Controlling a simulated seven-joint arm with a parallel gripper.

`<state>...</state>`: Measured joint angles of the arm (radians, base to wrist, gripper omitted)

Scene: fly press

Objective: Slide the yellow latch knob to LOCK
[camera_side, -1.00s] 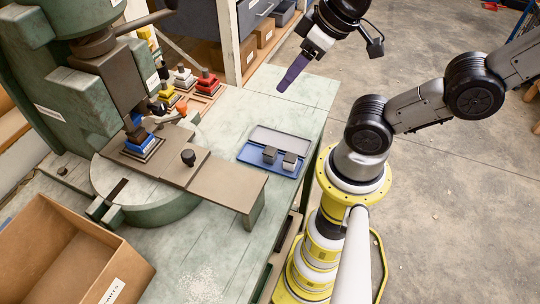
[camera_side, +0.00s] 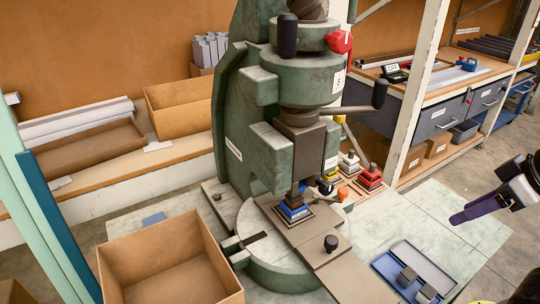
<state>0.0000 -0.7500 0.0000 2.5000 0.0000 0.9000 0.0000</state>
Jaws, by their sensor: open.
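I cannot make out a yellow latch knob or a LOCK mark in this view. The green fly press (camera_side: 270,110) stands in the middle, with a red knob (camera_side: 340,41) near its top and a black upright grip (camera_side: 287,36) beside it. A blue stacked block (camera_side: 294,211) sits under the ram on a grey-brown slide plate (camera_side: 345,275), which carries a small black knob (camera_side: 330,243). My gripper (camera_side: 456,218) is at the right edge, its purple fingers pointing left. It is open, empty and well apart from the press, above the right part of the bench.
A blue tray (camera_side: 383,264) with grey blocks lies on the bench below my gripper. Red, white and yellow stacked blocks (camera_side: 370,180) stand behind the slide plate. An open cardboard box (camera_side: 168,262) is at front left. Shelving (camera_side: 430,95) stands behind at right.

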